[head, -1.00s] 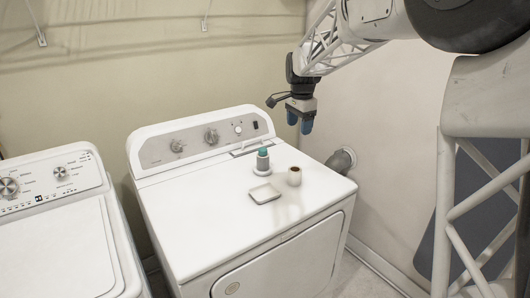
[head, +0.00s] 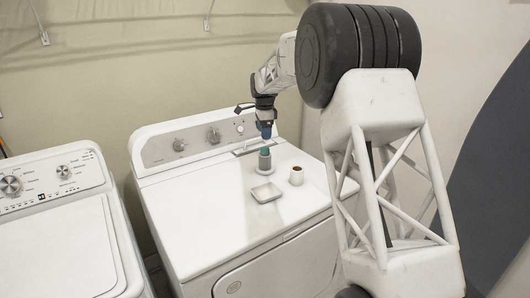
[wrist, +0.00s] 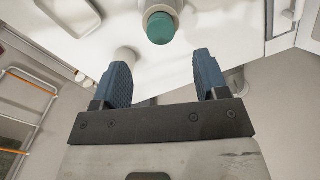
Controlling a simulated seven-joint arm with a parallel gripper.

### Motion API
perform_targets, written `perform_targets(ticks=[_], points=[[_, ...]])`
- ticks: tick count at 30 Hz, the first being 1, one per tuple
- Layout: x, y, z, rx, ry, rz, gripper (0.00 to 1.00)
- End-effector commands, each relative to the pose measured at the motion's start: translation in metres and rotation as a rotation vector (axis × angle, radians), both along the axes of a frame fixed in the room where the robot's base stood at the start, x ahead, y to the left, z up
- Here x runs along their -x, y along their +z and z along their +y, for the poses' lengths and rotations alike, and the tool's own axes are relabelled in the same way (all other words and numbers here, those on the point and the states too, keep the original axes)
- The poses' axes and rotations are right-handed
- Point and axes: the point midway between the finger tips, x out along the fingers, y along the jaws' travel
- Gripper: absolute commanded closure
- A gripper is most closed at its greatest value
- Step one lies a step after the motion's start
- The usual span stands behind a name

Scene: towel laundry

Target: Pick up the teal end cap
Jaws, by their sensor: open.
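The teal end cap (head: 265,152) sits upright on top of a pale cylindrical piece (head: 265,164) with a wider base, on the white dryer top. My gripper (head: 266,133) hangs pointing down just above and behind the cap in the head view. In the wrist view the cap (wrist: 160,28) shows at the top middle, beyond the two blue fingertips. My gripper (wrist: 161,60) is open and empty there, its fingers spread to either side of the cap's line. No contact with the cap is visible.
A shallow square dish (head: 266,193) and a small white cup with a brown inside (head: 296,176) stand close by on the dryer (head: 205,220). The dryer's control panel (head: 200,142) rises behind. A washer (head: 60,240) stands at the left. The dryer top's left part is clear.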

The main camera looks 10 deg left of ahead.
Motion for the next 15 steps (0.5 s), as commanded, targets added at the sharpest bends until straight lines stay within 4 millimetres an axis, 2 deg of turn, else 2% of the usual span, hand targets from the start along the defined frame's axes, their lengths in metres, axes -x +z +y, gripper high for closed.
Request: perform_targets(ticks=[11,15], points=[[-0.0007,-0.0016,0.0008,0.0,-0.002,0.001,0.33],[-0.0005,-0.0094,0.0007,0.001,-0.002,0.003,0.33]])
